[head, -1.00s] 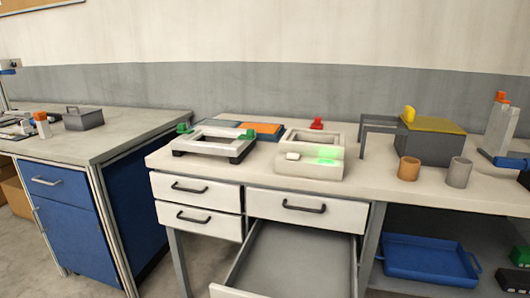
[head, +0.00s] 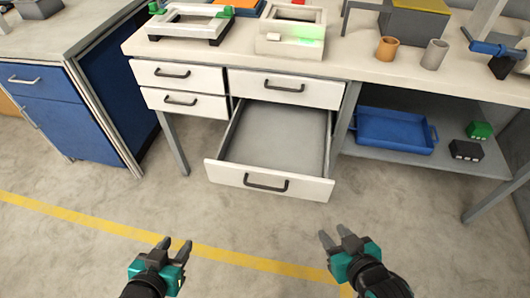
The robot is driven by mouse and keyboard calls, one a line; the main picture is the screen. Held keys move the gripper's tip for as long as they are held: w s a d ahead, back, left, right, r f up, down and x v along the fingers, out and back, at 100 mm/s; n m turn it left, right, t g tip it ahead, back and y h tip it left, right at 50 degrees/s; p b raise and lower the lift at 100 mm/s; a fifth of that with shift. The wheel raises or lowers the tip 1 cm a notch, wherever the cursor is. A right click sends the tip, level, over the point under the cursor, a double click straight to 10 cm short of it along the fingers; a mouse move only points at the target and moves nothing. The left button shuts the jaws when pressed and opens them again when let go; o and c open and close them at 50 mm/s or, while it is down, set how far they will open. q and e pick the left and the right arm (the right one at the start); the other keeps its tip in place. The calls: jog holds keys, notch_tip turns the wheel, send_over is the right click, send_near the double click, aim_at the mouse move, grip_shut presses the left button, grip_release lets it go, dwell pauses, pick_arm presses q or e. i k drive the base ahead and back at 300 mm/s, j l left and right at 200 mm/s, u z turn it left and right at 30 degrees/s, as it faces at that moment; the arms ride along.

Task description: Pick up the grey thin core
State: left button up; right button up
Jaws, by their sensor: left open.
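The grey core (head: 434,54) is a small upright cylinder on the worktop at the right in the head view. It stands just right of an orange-brown cylinder (head: 387,48). My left gripper (head: 176,243) is open and empty, low in the view above the floor. My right gripper (head: 333,234) has its fingers apart and is empty, also above the floor in front of the bench. Both grippers are well short of the worktop and far from the grey core.
An open, empty drawer (head: 270,180) juts out from the white bench (head: 320,66) between my grippers and the worktop. A blue tray (head: 395,131) sits on the lower shelf. A blue clamp-like device (head: 497,48) stands right of the grey core. The floor in front is clear.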

aim_at(436, 50)
jog(key=z, duration=1.25)
jog(key=u, duration=0.7)
jog(key=i+l+u, duration=0.1)
jog(key=l+u, duration=0.2)
jog(key=u, duration=0.2)
jog(key=l+u, duration=0.95)
jog(key=l, duration=0.9)
jog(key=k+l+u, duration=0.15)
jog(key=l, duration=0.45)
jog(key=k+l, duration=0.1)
jog(key=l, duration=0.5)
jog(key=i+l+u, duration=0.05)
